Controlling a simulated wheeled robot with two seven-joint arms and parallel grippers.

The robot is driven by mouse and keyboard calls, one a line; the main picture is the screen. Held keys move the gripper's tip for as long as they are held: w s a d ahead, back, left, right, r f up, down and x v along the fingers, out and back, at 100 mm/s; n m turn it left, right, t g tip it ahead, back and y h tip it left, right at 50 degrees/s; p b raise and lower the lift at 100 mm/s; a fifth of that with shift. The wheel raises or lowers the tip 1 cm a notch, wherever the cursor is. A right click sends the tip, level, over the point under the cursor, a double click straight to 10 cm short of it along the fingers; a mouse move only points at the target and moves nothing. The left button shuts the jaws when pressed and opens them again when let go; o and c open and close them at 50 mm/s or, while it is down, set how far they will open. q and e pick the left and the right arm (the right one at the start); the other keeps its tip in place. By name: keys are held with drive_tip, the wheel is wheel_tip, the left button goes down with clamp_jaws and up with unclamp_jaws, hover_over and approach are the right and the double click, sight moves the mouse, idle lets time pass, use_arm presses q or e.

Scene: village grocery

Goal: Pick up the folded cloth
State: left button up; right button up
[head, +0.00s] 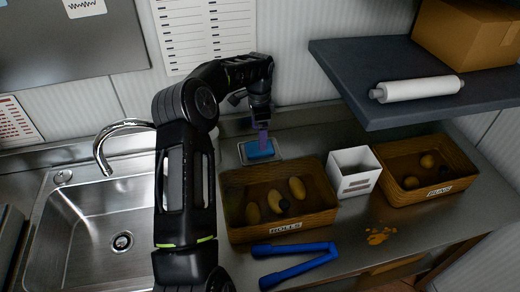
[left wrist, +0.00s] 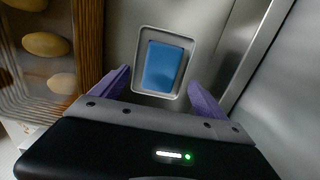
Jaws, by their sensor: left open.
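The folded cloth is a flat blue rectangle (head: 260,149) on a small light tray (head: 243,158) at the back of the counter, just behind the rolls crate. In the left wrist view the cloth (left wrist: 163,66) lies inside the rim of the tray (left wrist: 140,91). My left gripper (head: 262,138) points down over the cloth. Whether the fingertips touch anything is unclear. My right gripper is in neither view.
A wooden rolls crate (head: 236,231) stands in front of the tray, with a white box (head: 340,187) and another crate (head: 458,186) to its right. Blue tongs (head: 296,264) lie in front. A sink (head: 90,220) is at left. A dark shelf (head: 350,90) overhangs the right.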

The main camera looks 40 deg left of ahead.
sight(253, 152)
use_arm(q)
drive_tip(key=shift+f, duration=0.25)
drive_tip(key=f+b, duration=0.1)
drive_tip(key=f, duration=0.4)
drive_tip(key=shift+w+f+b, duration=0.2)
drive_tip(key=shift+b, duration=0.15)
drive_tip(key=shift+r, duration=0.1)
drive_tip(key=c, duration=1.4)
drive_tip(key=shift+c, duration=0.2)
